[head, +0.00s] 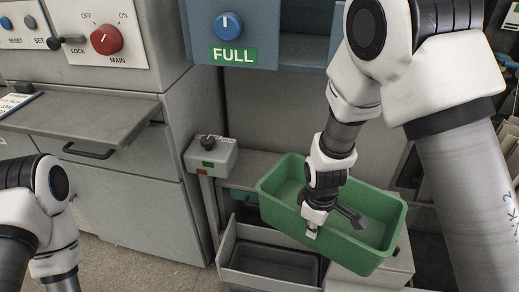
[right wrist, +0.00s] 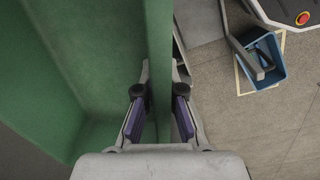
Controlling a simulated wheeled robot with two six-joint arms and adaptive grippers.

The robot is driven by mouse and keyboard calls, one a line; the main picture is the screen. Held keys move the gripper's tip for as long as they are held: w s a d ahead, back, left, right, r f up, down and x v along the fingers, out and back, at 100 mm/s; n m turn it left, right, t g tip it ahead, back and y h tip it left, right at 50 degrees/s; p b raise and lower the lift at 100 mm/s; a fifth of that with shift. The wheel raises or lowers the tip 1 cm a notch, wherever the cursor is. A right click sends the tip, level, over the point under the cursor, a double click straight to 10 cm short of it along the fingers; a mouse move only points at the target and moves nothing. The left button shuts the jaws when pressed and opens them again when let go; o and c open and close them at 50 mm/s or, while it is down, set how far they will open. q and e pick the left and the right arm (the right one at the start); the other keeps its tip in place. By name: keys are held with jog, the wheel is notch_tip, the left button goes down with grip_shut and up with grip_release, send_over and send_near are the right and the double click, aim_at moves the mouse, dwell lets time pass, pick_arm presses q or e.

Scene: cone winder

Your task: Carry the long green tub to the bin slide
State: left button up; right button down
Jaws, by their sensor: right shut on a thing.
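The long green tub (head: 335,255) is at right of centre in the head view, its open top up and its long side slanting down to the right. The visible part of its inside looks empty. My right gripper (head: 311,232) is shut on its near long wall. In the right wrist view, the fingers (right wrist: 158,112) straddle the wall of the tub (right wrist: 90,70), one on each side. My left arm shows at the lower left, but its gripper is out of view. I cannot tell for certain which part is the bin slide.
A grey open-topped box (head: 270,262) is below and left of the tub. A small switch box (head: 210,157) on a post stands left of it. A grey cabinet with a tray (head: 80,125) fills the left. A blue bin (right wrist: 262,62) stands on the floor in the wrist view.

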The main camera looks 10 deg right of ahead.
jog(key=shift+m, duration=0.6)
jog(key=w+r, duration=0.1)
jog(key=w, duration=0.1)
jog(key=w+a+r, duration=0.1)
jog(key=w, duration=0.1)
jog(key=w+r, duration=0.1)
jog(key=w, duration=0.1)
jog(key=shift+w+a+r, duration=0.2)
jog(key=shift+w+a, duration=0.15)
notch_tip(320, 180, up, 11)
jog(key=a+m+p, duration=0.1)
jog(key=m+p, duration=0.6)
jog(key=p, duration=1)
jog(key=shift+s+a, duration=0.25)
jog(key=shift+a, duration=0.05)
jog(key=shift+f, duration=0.15)
